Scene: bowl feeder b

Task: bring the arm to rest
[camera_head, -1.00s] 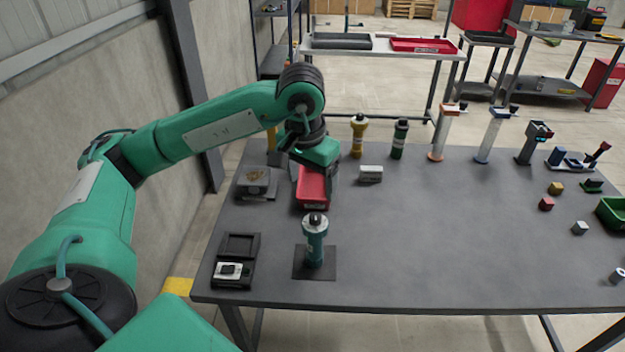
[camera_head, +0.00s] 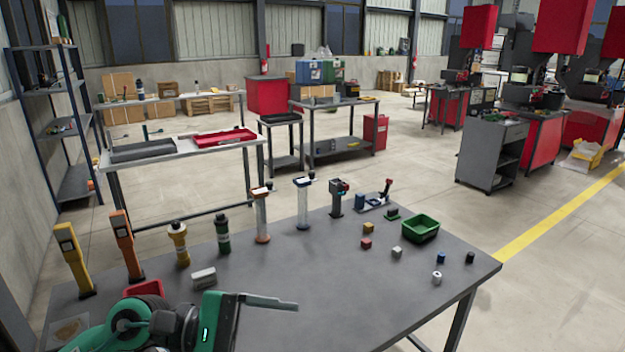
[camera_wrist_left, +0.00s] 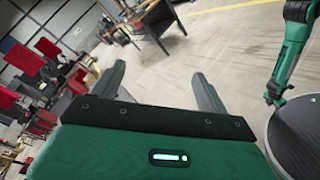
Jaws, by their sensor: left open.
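My left arm comes in at the bottom left of the head view. Its gripper (camera_head: 262,306) is raised in front of the table's near left part, with a finger pointing right. In the left wrist view the gripper's two fingers (camera_wrist_left: 158,80) stand wide apart with nothing between them, and floor shows beyond. No right gripper can be made out. A green arm part (camera_wrist_left: 292,45), mine, shows at the right of the wrist view.
The dark table (camera_head: 330,275) carries a red bin (camera_head: 146,288) partly hidden behind my arm, a pale block (camera_head: 203,278), a green bin (camera_head: 420,229), small cubes and several upright tools along the back. The table's middle is clear. A white bench (camera_head: 180,150) stands behind.

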